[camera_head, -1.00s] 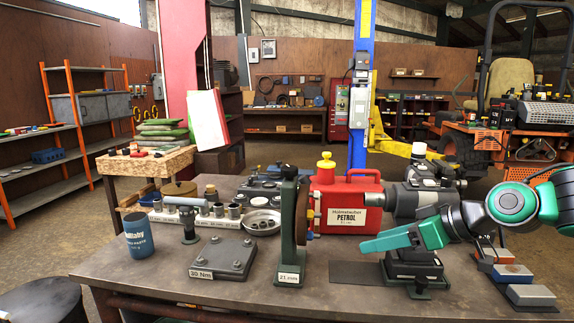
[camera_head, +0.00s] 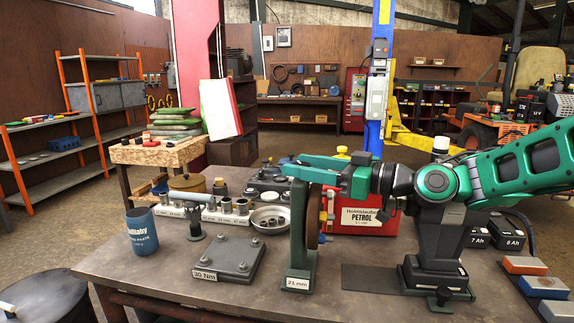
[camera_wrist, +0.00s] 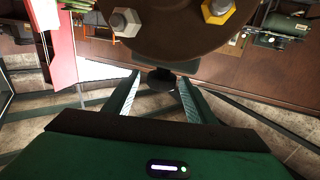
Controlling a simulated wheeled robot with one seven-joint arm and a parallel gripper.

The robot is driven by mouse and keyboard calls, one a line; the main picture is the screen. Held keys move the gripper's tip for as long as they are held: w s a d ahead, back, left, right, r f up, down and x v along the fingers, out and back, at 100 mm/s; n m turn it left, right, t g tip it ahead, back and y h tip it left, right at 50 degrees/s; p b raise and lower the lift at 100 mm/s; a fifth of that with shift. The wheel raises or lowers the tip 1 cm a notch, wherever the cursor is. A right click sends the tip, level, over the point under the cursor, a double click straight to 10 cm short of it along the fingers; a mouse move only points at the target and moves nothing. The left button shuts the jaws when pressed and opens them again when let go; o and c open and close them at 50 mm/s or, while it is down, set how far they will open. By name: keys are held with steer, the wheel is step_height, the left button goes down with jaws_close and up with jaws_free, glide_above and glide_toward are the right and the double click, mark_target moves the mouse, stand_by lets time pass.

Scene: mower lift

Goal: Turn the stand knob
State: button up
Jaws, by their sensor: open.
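The dark green stand (camera_head: 301,230) stands on the bench with a "21 mm" label on its foot and a brown disc (camera_head: 316,212) on its right side. My gripper (camera_head: 287,168) reaches leftward at the stand's top, and its fingers hide the stand's upper end. In the wrist view my gripper (camera_wrist: 157,90) is open, with a finger on each side. A small black knob (camera_wrist: 160,78) shows between and just beyond the fingers, apart from both as far as I can see. The disc (camera_wrist: 170,35) with two hex bolts fills the top of that view.
A red petrol can (camera_head: 358,212) stands behind my arm. A plate labelled 30 Nm (camera_head: 228,256), a blue cup (camera_head: 142,232), sockets and a metal dish (camera_head: 270,220) lie left of the stand. Coloured blocks (camera_head: 543,286) lie at the right edge.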

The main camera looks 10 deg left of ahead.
steer(key=x, duration=0.4)
steer(key=shift+w+a, duration=0.1)
steer(key=shift+a, duration=0.3)
steer(key=c, duration=1)
